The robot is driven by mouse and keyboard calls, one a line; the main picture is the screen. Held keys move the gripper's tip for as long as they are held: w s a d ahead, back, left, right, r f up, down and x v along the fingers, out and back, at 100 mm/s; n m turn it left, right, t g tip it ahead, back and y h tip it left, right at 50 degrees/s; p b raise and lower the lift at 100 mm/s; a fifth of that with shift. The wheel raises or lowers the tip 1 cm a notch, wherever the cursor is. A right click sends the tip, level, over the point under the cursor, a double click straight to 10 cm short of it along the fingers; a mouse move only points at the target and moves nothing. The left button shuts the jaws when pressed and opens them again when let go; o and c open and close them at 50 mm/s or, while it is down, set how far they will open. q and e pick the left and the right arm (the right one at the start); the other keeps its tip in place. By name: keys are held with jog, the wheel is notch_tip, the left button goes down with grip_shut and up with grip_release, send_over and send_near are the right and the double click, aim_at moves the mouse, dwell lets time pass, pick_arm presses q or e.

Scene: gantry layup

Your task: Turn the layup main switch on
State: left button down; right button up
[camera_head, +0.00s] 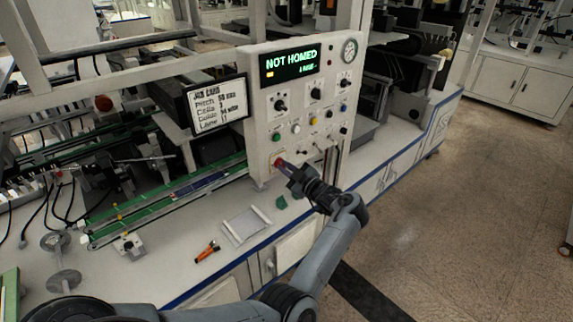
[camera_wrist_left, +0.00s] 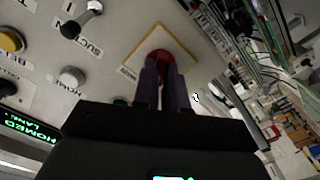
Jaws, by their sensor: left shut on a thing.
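The control panel (camera_head: 300,85) stands upright on the machine's bench, with a lit display (camera_head: 290,64) reading "NOT HOMED". A red knob (camera_head: 278,162) sits at its lower left corner, and I take it for the main switch. In the left wrist view the red knob (camera_wrist_left: 160,54) is on a square, yellow-edged plate (camera_wrist_left: 181,44). My left gripper (camera_head: 286,168) is at the knob, and its two dark fingers (camera_wrist_left: 165,76) are closed around it, hiding its lower part. I cannot read the knob's position. My right gripper is in neither view.
Other knobs and buttons, including a black-and-silver knob (camera_wrist_left: 80,20), surround the red knob. A job card screen (camera_head: 217,101) stands left of the panel. An orange-handled tool (camera_head: 207,251) and a white tray (camera_head: 246,226) lie on the bench. Open floor is on the right.

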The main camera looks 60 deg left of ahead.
pick_arm(q)
jog(key=m+p, duration=0.2)
jog(key=m, duration=0.1)
jog(key=shift+r+m, duration=0.15)
jog(key=shift+m, duration=0.25)
jog(key=shift+m+p, duration=0.65)
jog(key=shift+m, duration=0.75)
jog(key=c, duration=1.2)
grip_release()
jog(key=shift+d, duration=0.1)
jog(key=d, duration=0.3)
jog(key=w+d, duration=0.1)
jog(key=d, duration=0.3)
jog(key=d+b, duration=0.1)
jog(key=d, duration=0.2)
jog(key=shift+w+d, duration=0.25)
jog(key=shift+f, duration=0.25)
